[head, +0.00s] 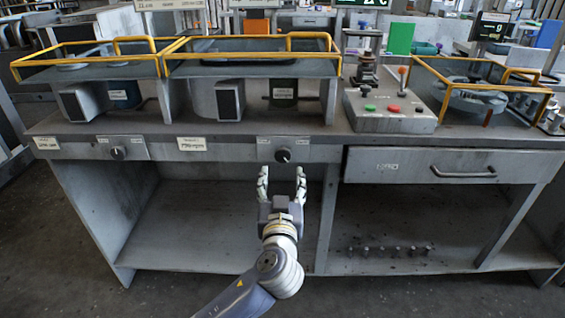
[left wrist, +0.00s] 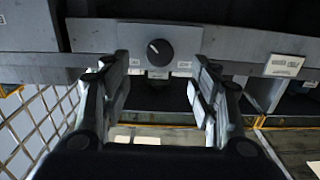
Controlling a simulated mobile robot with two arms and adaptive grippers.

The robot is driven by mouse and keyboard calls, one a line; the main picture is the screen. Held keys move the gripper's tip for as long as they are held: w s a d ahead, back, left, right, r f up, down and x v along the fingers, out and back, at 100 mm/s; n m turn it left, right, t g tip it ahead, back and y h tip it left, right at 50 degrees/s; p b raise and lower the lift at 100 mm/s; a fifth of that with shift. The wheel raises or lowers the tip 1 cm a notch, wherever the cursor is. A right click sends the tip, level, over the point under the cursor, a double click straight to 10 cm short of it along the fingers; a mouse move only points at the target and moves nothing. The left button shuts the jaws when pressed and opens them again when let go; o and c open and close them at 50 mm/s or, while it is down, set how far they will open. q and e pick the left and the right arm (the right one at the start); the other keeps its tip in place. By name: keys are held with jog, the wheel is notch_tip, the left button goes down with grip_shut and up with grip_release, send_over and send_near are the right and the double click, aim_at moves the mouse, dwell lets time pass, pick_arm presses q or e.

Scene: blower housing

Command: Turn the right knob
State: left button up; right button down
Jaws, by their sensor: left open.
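The right knob (head: 283,155) is a dark round knob with a pale pointer mark, on a light plate at the front edge of the workbench. My left gripper (head: 282,176) is open and empty just below and in front of this knob in the head view. In the left wrist view the knob (left wrist: 160,52) shows between and beyond the two open fingers (left wrist: 160,95), apart from them. Its pointer mark lies tilted there. A second, left knob (head: 118,153) sits on its own plate further left. My right gripper is not in view.
The workbench (head: 220,150) has an open lower shelf below the knobs. A drawer with a handle (head: 463,173) is to the right. A control box (head: 390,110) with red and green buttons stands on top. Yellow rails (head: 250,54) edge the raised shelves.

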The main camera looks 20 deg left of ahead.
aim_at(283, 158)
pick_arm(q)
jog(key=x, duration=0.8)
jog(key=shift+w+a+f, duration=0.1)
jog(key=shift+w+f, duration=0.05)
jog(key=shift+w, duration=0.15)
jog(key=c, duration=1.1)
